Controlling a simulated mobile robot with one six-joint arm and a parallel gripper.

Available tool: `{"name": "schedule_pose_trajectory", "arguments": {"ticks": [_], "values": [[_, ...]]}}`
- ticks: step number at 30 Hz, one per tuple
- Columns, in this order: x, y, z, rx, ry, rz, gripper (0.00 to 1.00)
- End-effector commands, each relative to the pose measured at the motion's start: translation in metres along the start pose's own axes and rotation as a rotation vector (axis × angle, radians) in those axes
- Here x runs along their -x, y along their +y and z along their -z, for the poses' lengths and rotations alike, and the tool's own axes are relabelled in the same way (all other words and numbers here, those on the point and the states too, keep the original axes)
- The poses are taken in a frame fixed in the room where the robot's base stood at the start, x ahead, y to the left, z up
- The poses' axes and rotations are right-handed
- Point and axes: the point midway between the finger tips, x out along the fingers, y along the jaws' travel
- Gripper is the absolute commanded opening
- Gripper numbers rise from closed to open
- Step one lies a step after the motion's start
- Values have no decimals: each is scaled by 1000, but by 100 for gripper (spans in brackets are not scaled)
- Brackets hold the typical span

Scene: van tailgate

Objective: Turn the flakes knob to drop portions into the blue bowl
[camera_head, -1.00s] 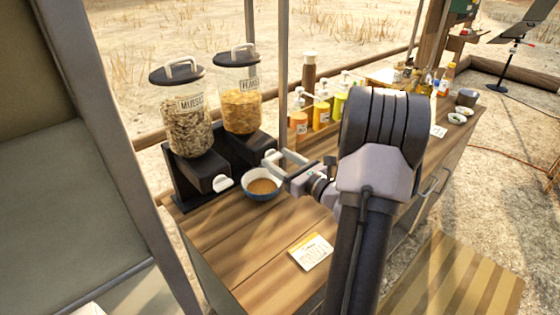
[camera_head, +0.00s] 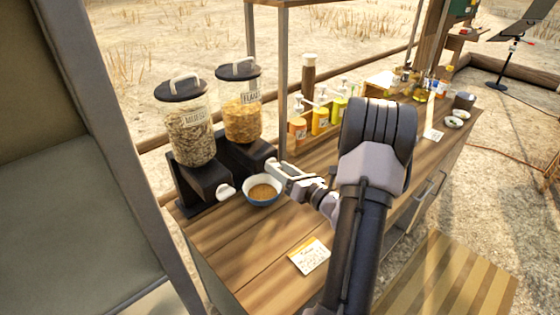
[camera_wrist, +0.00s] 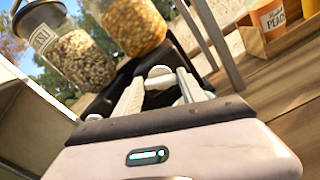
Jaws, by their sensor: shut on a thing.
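The flakes dispenser (camera_head: 242,120) is a clear canister with a black lid, on a black stand behind the blue bowl. Its canister also shows in the wrist view (camera_wrist: 135,25). My gripper (camera_head: 275,166) is at the front of that stand and is shut on the white flakes knob (camera_wrist: 160,72); the fingers hide most of the knob in the head view. The blue bowl (camera_head: 262,203) stands on the counter below the outlets, with a brown-orange fill inside. The muesli dispenser (camera_head: 191,137) stands to the left, its white knob (camera_head: 226,192) free.
A paper card (camera_head: 309,256) lies on the wooden counter (camera_head: 250,255) in front. The counter's front middle is clear.

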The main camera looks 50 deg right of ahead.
Motion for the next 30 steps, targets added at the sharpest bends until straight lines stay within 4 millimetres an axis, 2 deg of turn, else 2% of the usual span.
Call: {"name": "schedule_pose_trajectory", "arguments": {"ticks": [3,30], "values": [[0,2,-4,-109,2,0,7],[0,-2,0,-928,2,0,7]]}}
